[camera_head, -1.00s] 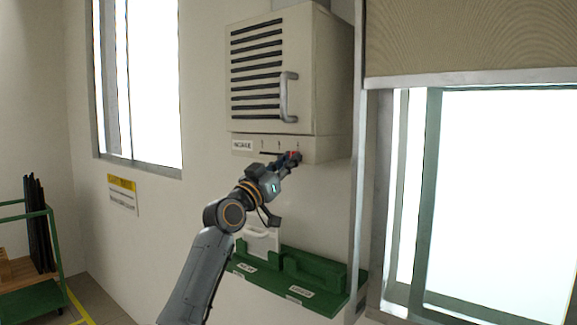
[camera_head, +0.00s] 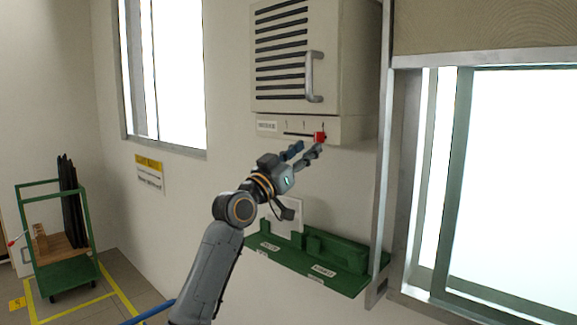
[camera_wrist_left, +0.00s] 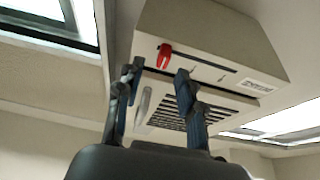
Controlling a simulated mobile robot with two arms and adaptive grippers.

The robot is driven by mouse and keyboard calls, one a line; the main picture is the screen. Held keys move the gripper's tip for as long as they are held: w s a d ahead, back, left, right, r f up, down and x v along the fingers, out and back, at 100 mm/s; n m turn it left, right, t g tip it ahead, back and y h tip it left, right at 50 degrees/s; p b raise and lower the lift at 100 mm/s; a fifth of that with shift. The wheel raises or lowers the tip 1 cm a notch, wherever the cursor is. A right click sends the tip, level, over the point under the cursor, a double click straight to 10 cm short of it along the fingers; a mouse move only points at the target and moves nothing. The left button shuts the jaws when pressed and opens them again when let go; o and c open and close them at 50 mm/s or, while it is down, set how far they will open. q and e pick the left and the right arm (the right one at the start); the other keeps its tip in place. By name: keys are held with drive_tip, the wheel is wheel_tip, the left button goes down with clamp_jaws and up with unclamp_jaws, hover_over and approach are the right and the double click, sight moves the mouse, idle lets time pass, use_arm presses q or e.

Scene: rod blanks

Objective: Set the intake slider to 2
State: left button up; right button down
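The intake slider's red knob (camera_head: 320,137) sits at the right end of its dark slot (camera_head: 297,134), under the rightmost of the marks on the strip below the louvred cabinet (camera_head: 282,58). The mark numerals are too small to read. In the left wrist view the knob (camera_wrist_left: 164,55) shows near the slot's left end, as the view is turned over. My left gripper (camera_head: 306,151) is open and empty, just below and in front of the knob, apart from it. Both its fingers (camera_wrist_left: 158,80) show spread in the wrist view. My right gripper is not in view.
A green wall shelf (camera_head: 315,262) with a white panel (camera_head: 285,218) is below the arm. A metal-framed window (camera_head: 440,180) stands right of the cabinet. A green cart (camera_head: 70,271) with dark rods is at far left.

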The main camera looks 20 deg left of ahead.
use_arm(q)
drive_tip(key=v, duration=0.7)
drive_tip(key=shift+s, duration=0.25)
drive_tip(key=shift+f, duration=0.2)
